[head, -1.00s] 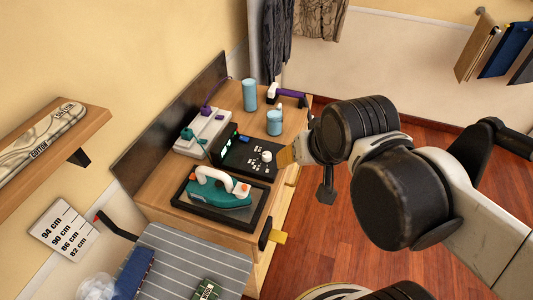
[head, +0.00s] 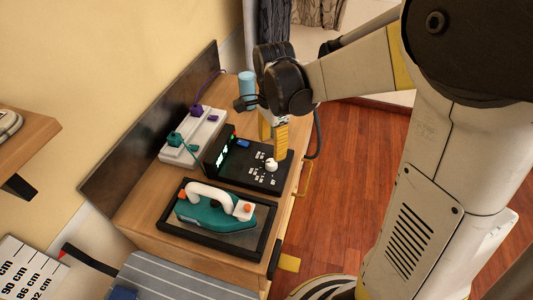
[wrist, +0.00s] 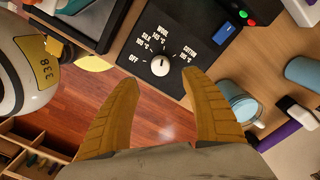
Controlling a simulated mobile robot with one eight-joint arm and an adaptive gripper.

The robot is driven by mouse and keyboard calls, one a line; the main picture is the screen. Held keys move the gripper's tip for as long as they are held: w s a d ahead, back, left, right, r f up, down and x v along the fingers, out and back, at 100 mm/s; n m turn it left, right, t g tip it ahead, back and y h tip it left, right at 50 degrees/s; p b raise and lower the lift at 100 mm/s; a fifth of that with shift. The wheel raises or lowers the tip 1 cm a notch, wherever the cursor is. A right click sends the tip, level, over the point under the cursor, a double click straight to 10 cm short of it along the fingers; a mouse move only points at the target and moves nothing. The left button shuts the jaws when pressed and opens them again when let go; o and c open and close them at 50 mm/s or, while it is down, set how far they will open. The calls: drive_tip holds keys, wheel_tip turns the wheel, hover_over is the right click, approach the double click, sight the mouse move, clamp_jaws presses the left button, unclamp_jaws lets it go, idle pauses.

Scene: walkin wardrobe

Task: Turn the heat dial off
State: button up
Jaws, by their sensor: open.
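The heat dial (wrist: 160,66) is a white round knob on a black control panel (wrist: 197,20). Printed labels around it read OFF, SILK, WOOL and COTTON, with OFF at the left in the wrist view. I cannot tell for sure where its small mark points. In the head view my gripper (head: 279,140) is just behind and above the dial.
A teal iron (head: 215,213) rests on a black tray (head: 262,245) in front of the panel. A power strip (head: 205,130) with purple and teal plugs lies behind left. A blue canister (head: 247,90) stands at the back. A light-blue cup (wrist: 240,103) is near my right finger.

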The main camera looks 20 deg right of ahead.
sight(271, 162)
wheel_tip(271, 162, down, 8)
drive_tip(key=b, duration=0.2)
drive_tip(key=shift+b, duration=0.4)
drive_tip(key=shift+r, duration=0.1)
clamp_jaws()
